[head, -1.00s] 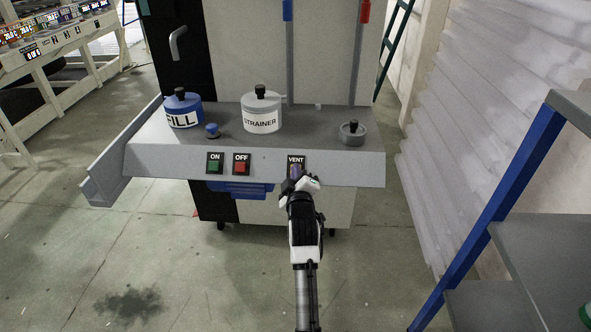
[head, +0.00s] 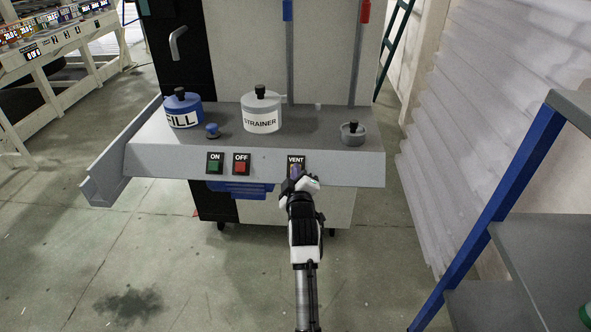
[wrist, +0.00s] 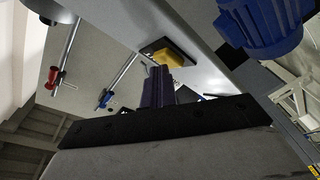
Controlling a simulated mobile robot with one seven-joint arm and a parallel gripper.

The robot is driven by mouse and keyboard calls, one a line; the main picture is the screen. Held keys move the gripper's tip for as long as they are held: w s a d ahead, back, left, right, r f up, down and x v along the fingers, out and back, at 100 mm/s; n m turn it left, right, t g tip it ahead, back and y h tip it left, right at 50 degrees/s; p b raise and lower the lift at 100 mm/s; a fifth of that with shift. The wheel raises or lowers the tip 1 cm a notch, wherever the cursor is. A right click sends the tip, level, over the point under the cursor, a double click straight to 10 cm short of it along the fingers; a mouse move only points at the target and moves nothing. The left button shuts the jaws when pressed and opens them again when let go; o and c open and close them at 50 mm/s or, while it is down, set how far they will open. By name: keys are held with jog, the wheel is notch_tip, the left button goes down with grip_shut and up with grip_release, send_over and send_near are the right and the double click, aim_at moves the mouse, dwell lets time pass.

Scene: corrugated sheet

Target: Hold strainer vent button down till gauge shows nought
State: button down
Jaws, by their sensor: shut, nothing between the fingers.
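The VENT button sits on the front face of the grey console, under its VENT label (head: 296,160). In the wrist view the button is yellow (wrist: 168,57) on a dark plate. My gripper (head: 295,174) is shut and empty, its dark fingers (wrist: 158,72) pointing at the button. The fingertips overlap the button's edge in the wrist view; I cannot tell whether they touch or press it. The white pot labelled STRAINER (head: 262,117) stands on the console top. I can make out no gauge reading in either view.
A green ON button (head: 215,166) and a red OFF button (head: 241,167) lie to the left. A blue FILL pot (head: 183,112) and a grey round fitting with a black knob (head: 352,138) stand on top. A blue-framed shelf (head: 492,210) is at the right.

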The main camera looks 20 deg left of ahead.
dwell(0.6)
jog(key=shift+s+d+r+p, duration=0.15)
jog(key=shift+s+r+p, duration=0.35)
jog(key=shift+s+r, duration=0.05)
jog(key=s+r+p, duration=0.1)
jog(key=s+d+r+p, duration=0.1)
jog(key=s+r+p, duration=0.1)
jog(key=shift+s+r, duration=0.2)
jog(key=shift+r, duration=0.1)
dwell(0.5)
